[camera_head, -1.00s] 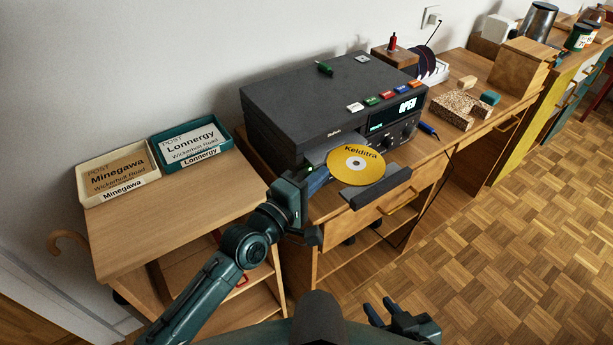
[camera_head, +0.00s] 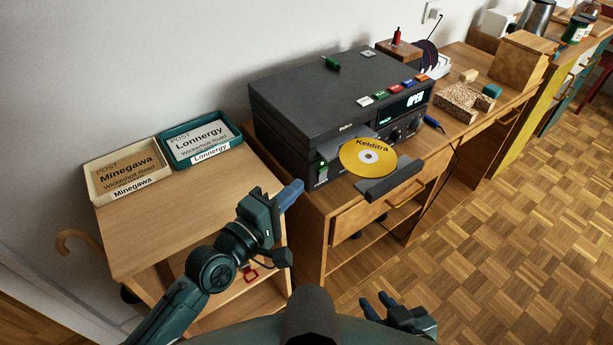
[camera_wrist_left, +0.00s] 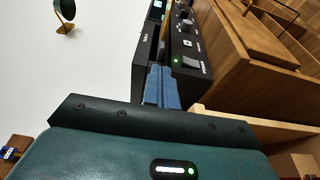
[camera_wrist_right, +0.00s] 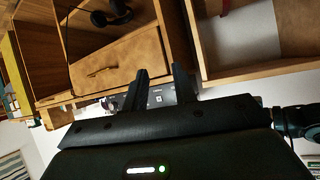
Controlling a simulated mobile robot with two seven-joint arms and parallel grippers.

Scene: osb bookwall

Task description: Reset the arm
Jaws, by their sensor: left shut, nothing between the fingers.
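My left gripper (camera_head: 290,192) is in front of the black disc player (camera_head: 300,125), near its lower left corner, and is shut with nothing in it. Its blue fingers (camera_wrist_left: 161,86) are together in the left wrist view, with the player's front behind them. My right gripper (camera_head: 378,302) is low at the bottom of the head view, with its two fingers apart and nothing between them. The fingers (camera_wrist_right: 160,92) also show apart in the right wrist view. A yellow disc (camera_head: 367,157) marked Kelditra lies on the player's open tray (camera_head: 390,184).
A cream tray (camera_head: 131,190) marked Minegawa and a teal tray (camera_head: 213,158) marked Lonnergy stand on the left desk (camera_head: 180,215). Wooden blocks (camera_head: 462,103) lie on the desk to the right. The parquet floor (camera_head: 480,240) at right is clear.

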